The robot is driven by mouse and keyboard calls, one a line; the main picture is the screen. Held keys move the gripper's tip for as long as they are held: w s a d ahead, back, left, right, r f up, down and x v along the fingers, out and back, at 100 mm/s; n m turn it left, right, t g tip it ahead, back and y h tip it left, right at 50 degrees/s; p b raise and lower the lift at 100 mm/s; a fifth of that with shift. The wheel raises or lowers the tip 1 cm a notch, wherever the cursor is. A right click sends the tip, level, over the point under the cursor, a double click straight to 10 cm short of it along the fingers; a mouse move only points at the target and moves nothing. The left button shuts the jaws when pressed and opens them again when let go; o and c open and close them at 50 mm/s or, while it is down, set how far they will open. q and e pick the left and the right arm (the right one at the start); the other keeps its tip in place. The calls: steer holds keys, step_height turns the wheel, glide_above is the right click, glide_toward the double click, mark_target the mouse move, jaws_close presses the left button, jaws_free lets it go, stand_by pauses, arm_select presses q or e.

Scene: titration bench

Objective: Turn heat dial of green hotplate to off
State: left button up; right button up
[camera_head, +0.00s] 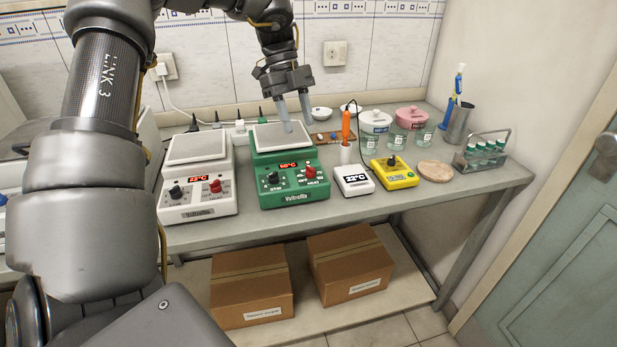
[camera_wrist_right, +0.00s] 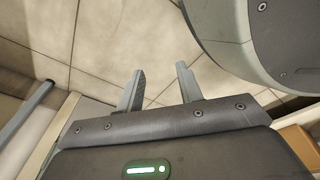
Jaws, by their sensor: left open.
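The green hotplate (camera_head: 290,172) stands on the bench in the head view, with a grey top plate, a lit red display, a black dial on its left and the red heat dial (camera_head: 310,171) on its right. My left gripper (camera_head: 295,121) is open and empty, pointing down, with its fingertips over or just behind the hotplate's top plate, away from the dial. The gap to the plate is hard to tell. My right gripper (camera_wrist_right: 159,88) shows in the right wrist view, its fingers apart with nothing between them, above the tiled floor.
A white hotplate (camera_head: 197,183) stands left of the green one. A white meter (camera_head: 354,180), a yellow device (camera_head: 395,173) and an orange-handled probe (camera_head: 346,125) are to the right. Jars, a round wooden disc (camera_head: 434,171) and a vial rack (camera_head: 483,154) stand farther right. Boxes sit on the lower shelf.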

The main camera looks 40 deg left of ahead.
mark_target(309, 167)
arm_select(q)
steer(key=shift+s+f, duration=0.1)
steer(key=x, duration=0.9)
steer(key=shift+f, duration=0.1)
steer(key=shift+d+f, duration=0.3)
steer(key=shift+f, duration=0.35)
arm_select(e)
steer(key=shift+w+a+r, duration=0.35)
steer(key=shift+w+r, duration=0.2)
steer(key=shift+w, duration=0.15)
arm_select(q)
steer(key=shift+c, duration=0.2)
jaws_close()
steer(key=shift+b, duration=0.35)
arm_select(e)
steer(key=shift+f, duration=0.1)
